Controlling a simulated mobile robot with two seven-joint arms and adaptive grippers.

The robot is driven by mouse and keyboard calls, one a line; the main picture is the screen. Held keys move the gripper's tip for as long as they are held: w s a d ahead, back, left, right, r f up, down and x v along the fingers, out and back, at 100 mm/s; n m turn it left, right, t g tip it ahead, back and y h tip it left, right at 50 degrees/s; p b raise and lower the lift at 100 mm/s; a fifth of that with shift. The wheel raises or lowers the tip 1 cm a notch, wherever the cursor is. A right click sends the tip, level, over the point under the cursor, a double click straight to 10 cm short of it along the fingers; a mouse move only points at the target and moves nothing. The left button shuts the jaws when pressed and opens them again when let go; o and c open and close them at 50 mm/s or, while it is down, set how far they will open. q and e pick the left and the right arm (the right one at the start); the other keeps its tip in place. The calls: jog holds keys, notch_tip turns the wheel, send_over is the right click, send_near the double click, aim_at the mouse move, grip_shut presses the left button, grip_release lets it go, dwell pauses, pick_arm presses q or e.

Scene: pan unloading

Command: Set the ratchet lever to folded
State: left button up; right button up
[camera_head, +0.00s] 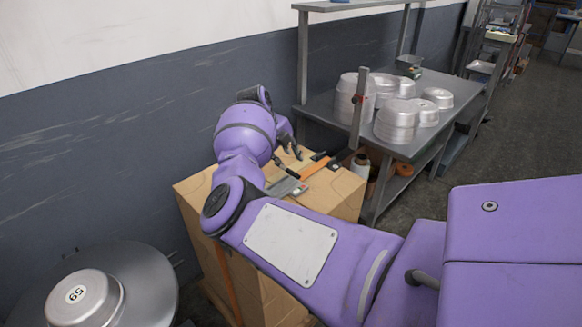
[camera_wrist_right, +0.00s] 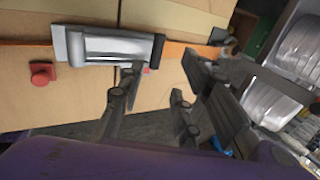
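The ratchet (camera_head: 284,188) is a silver metal piece on the orange strap (camera_head: 315,168), which runs over the top of the cardboard boxes (camera_head: 338,193). In the right wrist view the ratchet (camera_wrist_right: 112,46) shows as a broad silver plate with a dark end, lying along the strap (camera_wrist_right: 183,50). I cannot tell the exact angle of its lever. My right gripper (camera_head: 289,160) is above the boxes by the ratchet. In the wrist view its fingers (camera_wrist_right: 160,95) are spread with nothing between them. One fingertip overlaps the ratchet's lower edge; contact is unclear. My left gripper is out of view.
A red knob-like part (camera_wrist_right: 42,74) shows beside the ratchet. A grey metal table (camera_head: 411,150) with stacked silver pans (camera_head: 397,121) stands behind the boxes, near an upright post (camera_head: 359,108).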

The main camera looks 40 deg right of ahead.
jog(key=v, duration=0.3)
jog(key=shift+r, duration=0.25)
dwell(0.4)
